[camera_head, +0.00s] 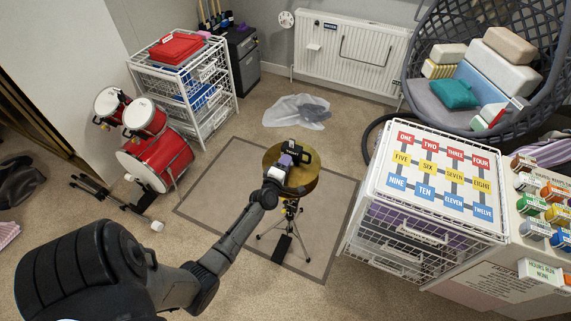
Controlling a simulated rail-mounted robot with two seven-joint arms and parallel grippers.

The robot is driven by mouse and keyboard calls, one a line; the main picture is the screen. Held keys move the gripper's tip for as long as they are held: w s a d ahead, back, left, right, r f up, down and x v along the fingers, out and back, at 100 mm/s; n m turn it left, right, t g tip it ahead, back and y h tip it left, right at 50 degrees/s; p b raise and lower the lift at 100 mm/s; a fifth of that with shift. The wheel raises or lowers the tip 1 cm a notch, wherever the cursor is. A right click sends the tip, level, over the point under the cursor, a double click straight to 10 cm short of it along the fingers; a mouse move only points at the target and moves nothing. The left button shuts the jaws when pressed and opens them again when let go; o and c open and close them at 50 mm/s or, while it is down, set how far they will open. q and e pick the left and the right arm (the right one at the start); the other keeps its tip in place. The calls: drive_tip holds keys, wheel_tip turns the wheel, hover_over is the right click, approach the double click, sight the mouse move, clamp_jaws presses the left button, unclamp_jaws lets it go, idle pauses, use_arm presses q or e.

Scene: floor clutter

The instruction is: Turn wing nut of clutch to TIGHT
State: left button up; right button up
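A brass hi-hat cymbal (318,181) sits on a tripod stand (285,225) in the middle of the rug. My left arm reaches in from the lower left. My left gripper (302,154) is over the far middle part of the cymbal, at the top of the stand. The clutch and its wing nut are too small or hidden behind the gripper to make out. I cannot tell whether the fingers touch anything or are closed. My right gripper is not in view.
A red drum kit (157,160) and a white wire drawer rack (215,115) stand left. A number-labelled rack top (395,205) is close on the right. A hanging chair (415,65) and a radiator (330,70) are behind. A plastic bag (285,109) lies on the floor.

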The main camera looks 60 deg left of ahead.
use_arm(q)
drive_tip(key=shift+w+a, duration=0.1)
drive_tip(key=shift+w, duration=0.05)
drive_tip(key=shift+c, duration=0.4)
clamp_jaws()
